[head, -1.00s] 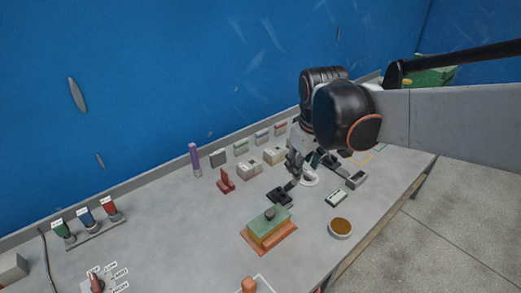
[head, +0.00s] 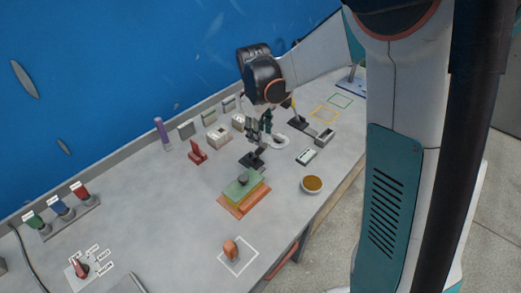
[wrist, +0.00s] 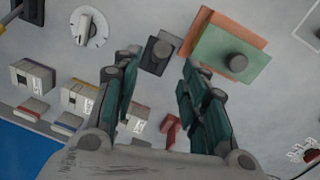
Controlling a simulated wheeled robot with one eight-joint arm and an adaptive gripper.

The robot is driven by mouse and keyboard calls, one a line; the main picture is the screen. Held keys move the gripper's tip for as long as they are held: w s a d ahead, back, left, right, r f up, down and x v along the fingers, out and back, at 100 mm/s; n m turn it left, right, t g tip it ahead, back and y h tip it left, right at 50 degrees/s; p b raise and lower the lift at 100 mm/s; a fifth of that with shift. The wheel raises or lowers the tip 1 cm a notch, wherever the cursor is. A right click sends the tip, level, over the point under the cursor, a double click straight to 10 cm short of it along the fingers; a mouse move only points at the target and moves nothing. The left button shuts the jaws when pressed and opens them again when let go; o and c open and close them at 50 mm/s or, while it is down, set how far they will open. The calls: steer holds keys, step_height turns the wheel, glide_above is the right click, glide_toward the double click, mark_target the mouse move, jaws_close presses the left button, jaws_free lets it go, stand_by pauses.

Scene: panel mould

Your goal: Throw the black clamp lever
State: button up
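The black clamp lever (head: 252,160) stands on its dark base on the grey bench, beside a stacked mould. In the wrist view the black clamp lever (wrist: 157,55) appears as a dark block with a round knob, between my fingertips and beyond them. My gripper (head: 260,132) is just above and behind it in the head view, partly covering its upper part. In the wrist view my gripper (wrist: 160,68) is open, its two green-padded fingers well apart with nothing held. I cannot tell whether a finger touches the lever.
The stacked green-and-orange mould (head: 244,188) sits close beside the clamp. A white dial (wrist: 88,27) and a second black-based clamp with a yellow handle (head: 298,122) are near. A red stand (head: 197,152) and brown bowl (head: 312,184) are around.

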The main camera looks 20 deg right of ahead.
mark_target(261, 149)
steer(key=f, duration=0.3)
steer(key=f+b, duration=0.1)
steer(key=f, duration=0.1)
steer(key=f+b, duration=0.1)
steer(key=f, duration=0.2)
steer(key=shift+w+d+f, duration=0.25)
steer(key=shift+d+f, duration=0.05)
steer(key=shift+f, duration=0.05)
steer(key=shift+c, duration=0.4)
jaws_close()
